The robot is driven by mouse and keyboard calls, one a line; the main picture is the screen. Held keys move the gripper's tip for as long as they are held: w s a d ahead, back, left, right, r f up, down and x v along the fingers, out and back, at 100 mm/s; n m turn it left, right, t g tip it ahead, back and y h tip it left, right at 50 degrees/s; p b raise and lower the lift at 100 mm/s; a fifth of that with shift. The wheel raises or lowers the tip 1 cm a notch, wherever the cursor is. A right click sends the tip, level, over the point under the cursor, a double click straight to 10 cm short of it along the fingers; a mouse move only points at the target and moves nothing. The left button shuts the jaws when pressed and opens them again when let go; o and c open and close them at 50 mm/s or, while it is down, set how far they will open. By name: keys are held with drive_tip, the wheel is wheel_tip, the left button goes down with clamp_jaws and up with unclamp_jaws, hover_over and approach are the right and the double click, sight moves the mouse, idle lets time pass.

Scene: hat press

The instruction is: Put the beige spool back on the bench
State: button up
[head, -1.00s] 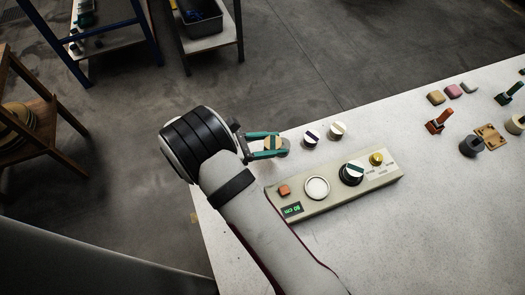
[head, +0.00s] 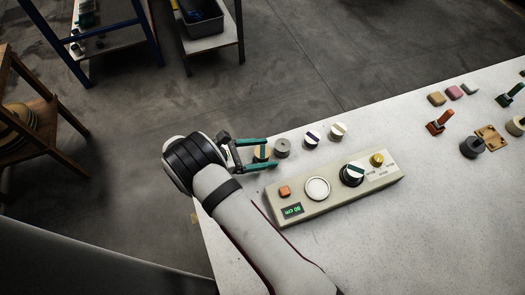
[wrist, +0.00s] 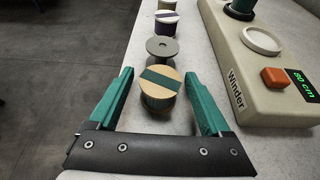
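The beige spool (head: 261,153), with a green stripe across its top, stands upright near the bench's left end. In the wrist view the beige spool (wrist: 160,82) is between the two teal fingers, with a visible gap on each side. My gripper (head: 262,152) is open around it; in the wrist view its fingers (wrist: 160,75) are spread apart. The spool's base seems to rest on the white bench (head: 350,240), though its lower part is partly hidden in the head view.
A grey spool with a centre hole (head: 282,148) stands just beyond the beige one. A purple-striped spool (head: 312,138) and a cream spool (head: 338,131) follow. The winder box (head: 335,187), with a display reading 80 cm, lies in front. The bench edge is close behind the spools.

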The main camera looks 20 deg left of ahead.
drive_tip(key=shift+a+r, duration=0.1)
drive_tip(key=shift+r, duration=0.15)
drive_tip(key=v, duration=1.1)
drive_tip(key=shift+s+a+r, duration=0.2)
drive_tip(key=shift+s, duration=0.1)
drive_tip(key=w+d+r+m+g+y, duration=0.1)
drive_tip(key=w+d+r+m+g, duration=0.1)
drive_tip(key=d+r+m+g, duration=0.6)
drive_tip(key=w+d+r+m+g+y, duration=0.15)
drive_tip(key=d+r+m, duration=0.4)
drive_tip(key=d, duration=0.55)
drive_tip(key=s+d+r+m+g+y, duration=0.2)
drive_tip(key=s+d+r+m+y, duration=0.25)
drive_tip(key=s+d+m, duration=0.4)
drive_tip(key=s+d+m+t+y, duration=0.1)
drive_tip(key=s+d+m+y, duration=0.2)
drive_tip(key=s+m, duration=0.4)
drive_tip(key=m+y, duration=0.1)
drive_tip(key=m, duration=0.2)
drive_tip(key=shift+s+d+f+m+t, duration=0.25)
drive_tip(key=shift+f+m+t, duration=0.05)
drive_tip(key=shift+f+t, duration=0.1)
